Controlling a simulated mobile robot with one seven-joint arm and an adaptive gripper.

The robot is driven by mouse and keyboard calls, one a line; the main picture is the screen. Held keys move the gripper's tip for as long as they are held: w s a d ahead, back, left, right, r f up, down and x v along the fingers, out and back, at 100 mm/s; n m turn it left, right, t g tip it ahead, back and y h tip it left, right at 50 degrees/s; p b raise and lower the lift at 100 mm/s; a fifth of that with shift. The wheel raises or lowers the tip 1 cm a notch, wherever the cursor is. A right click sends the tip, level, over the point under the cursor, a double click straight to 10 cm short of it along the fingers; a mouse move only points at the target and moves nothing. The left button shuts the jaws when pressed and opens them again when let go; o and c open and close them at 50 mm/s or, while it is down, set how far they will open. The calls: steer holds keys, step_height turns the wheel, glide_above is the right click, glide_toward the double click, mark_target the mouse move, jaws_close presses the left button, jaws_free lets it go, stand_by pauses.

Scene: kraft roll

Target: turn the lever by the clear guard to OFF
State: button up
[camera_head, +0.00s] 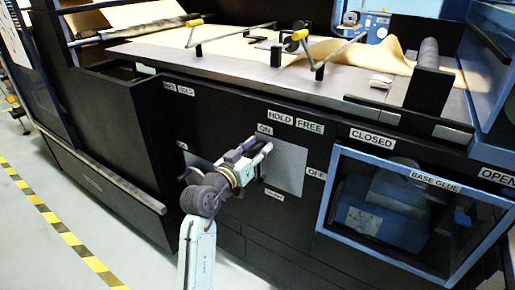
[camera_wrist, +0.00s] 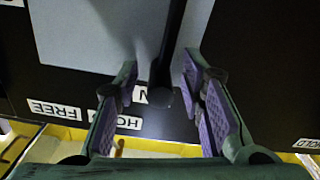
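The dark lever (camera_wrist: 168,60) has a rounded end and shows in the wrist view against a grey plate. The plate also shows in the head view (camera_head: 288,170). In the wrist view the lever's end overlaps the partly hidden ON label. My gripper (camera_wrist: 160,78) is open, with one purple-padded finger on each side of the lever and gaps between. In the head view my gripper (camera_head: 262,152) covers most of the lever. The ON label (camera_head: 265,130) is above the plate and the OFF label (camera_head: 316,174) is to its right. The clear guard (camera_head: 405,210) is a blue-framed window at the right.
HOLD (camera_head: 280,116) and FREE (camera_head: 310,127) labels sit above the plate. The metal deck (camera_head: 215,62) with brown paper (camera_head: 250,48) lies above the panel. Open floor (camera_head: 45,250) with a yellow-black stripe is at the lower left.

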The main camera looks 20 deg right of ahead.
jaws_close()
stand_by(0.7)
